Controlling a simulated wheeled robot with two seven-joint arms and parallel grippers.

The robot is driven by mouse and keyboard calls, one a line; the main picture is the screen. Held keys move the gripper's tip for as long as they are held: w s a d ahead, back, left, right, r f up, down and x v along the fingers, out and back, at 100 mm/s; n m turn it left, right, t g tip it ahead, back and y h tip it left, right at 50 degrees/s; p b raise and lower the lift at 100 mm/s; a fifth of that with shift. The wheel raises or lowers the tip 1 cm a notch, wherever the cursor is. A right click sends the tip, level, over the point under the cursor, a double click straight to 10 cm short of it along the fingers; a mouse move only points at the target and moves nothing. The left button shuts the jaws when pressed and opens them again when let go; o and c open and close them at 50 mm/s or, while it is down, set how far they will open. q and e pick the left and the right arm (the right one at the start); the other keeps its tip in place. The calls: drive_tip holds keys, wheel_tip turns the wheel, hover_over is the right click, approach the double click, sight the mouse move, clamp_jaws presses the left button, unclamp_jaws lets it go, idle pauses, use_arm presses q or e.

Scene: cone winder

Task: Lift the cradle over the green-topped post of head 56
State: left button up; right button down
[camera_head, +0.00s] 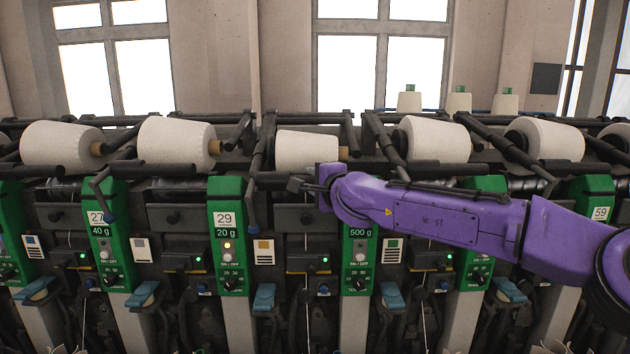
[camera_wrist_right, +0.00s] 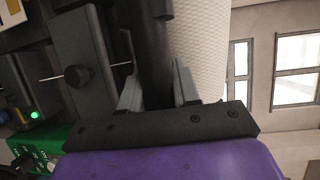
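My right gripper (camera_head: 300,186) reaches in from the right in front of the middle cone (camera_head: 308,150). In the right wrist view its two grey fingers (camera_wrist_right: 158,90) stand on either side of a dark cradle bar (camera_wrist_right: 153,45), with no clear gap, so they look shut on it. The cradle (camera_head: 262,150) is a black arm beside the middle cone, its end hanging low in front. The green-topped post (camera_head: 360,262) marked 500 g stands just right of the gripper; my arm covers its number. No visible post shows 56. My left gripper is out of view.
Neighbouring green posts read 27 (camera_head: 97,218), 29 (camera_head: 224,219) and 59 (camera_head: 600,213). White cones (camera_head: 178,143) and black cradle arms line the machine closely on both sides. In the wrist view a cone (camera_wrist_right: 200,45) lies right beside the held bar.

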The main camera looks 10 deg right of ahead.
drive_tip(key=r+p, duration=0.3)
drive_tip(key=s+r+p, duration=0.1)
drive_tip(key=r+p, duration=0.3)
drive_tip(key=s+r+p, duration=0.1)
drive_tip(key=r+p, duration=0.2)
drive_tip(key=r, duration=0.1)
drive_tip(key=shift+s+a+r, duration=0.1)
drive_tip(key=shift+a+r, duration=0.05)
drive_tip(key=shift+a, duration=0.05)
drive_tip(key=shift+f, duration=0.25)
drive_tip(key=c, duration=0.9)
unclamp_jaws()
drive_tip(key=shift+s+f, duration=0.1)
drive_tip(key=shift+s, duration=0.05)
drive_tip(key=b+v, duration=0.3)
drive_tip(key=v, duration=0.7)
drive_tip(key=shift+s+d, duration=0.1)
drive_tip(key=shift+s, duration=0.05)
